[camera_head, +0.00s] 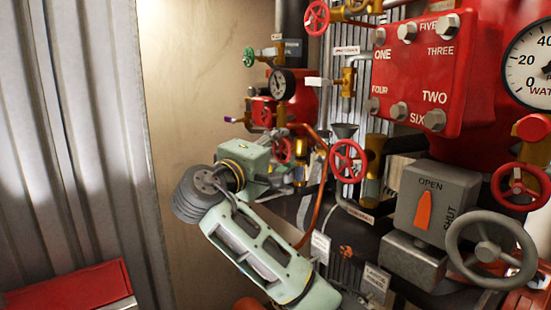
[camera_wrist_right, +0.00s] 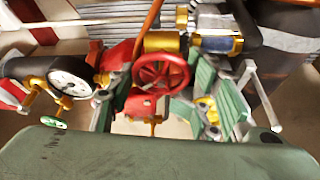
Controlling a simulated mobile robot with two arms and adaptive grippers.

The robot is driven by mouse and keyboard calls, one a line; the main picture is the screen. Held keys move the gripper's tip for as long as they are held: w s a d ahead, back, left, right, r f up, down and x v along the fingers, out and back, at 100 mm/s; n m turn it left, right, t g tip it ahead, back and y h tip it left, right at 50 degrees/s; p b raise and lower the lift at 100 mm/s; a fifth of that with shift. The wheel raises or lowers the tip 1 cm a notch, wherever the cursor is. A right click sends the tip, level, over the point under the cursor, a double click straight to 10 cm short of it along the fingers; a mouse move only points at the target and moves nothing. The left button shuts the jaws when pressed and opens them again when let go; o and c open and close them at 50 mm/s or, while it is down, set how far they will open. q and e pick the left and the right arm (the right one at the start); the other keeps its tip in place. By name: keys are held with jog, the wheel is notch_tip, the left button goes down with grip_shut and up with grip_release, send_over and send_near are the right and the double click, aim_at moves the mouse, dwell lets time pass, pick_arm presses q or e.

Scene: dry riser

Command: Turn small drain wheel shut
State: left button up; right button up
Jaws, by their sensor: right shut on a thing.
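The small red drain wheel (camera_head: 282,150) sits low on the pipework, left of another red wheel, partly hidden by my right gripper. In the right wrist view the red wheel (camera_wrist_right: 162,76) shows face-on, spokes and rim visible, between the two green fingers. My right gripper (camera_head: 291,156) reaches in from the left at the end of a pale green arm, with its fingers around the wheel. In the wrist view, the gripper (camera_wrist_right: 163,84) has a finger on each side of the rim, closed on it. The exact contact points are hard to see. My left gripper is out of view.
Another red wheel (camera_head: 348,161) and an orange-red hose (camera_head: 317,205) are close on the right. A gauge (camera_head: 282,84) and a green wheel (camera_head: 249,57) are above. A grey valve box (camera_head: 434,203) and large grey wheel (camera_head: 489,248) stand right. The beige wall (camera_head: 190,90) is bare.

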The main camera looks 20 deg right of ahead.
jog(key=shift+s+d+r+m+h+b, duration=0.15)
jog(key=shift+m+h+b, duration=0.25)
jog(key=shift+m+b, duration=0.7)
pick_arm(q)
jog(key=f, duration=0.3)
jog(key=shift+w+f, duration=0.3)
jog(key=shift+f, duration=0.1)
pick_arm(e)
jog(key=shift+d+r, duration=0.1)
jog(key=shift+r, duration=0.1)
jog(key=o, duration=0.9)
jog(key=shift+o, duration=0.2)
jog(key=shift+s+f, duration=0.15)
jog(key=shift+f, duration=0.05)
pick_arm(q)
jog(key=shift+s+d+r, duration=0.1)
pick_arm(e)
jog(key=v, duration=1.2)
jog(key=shift+t, duration=0.3)
jog(key=shift+o, duration=0.5)
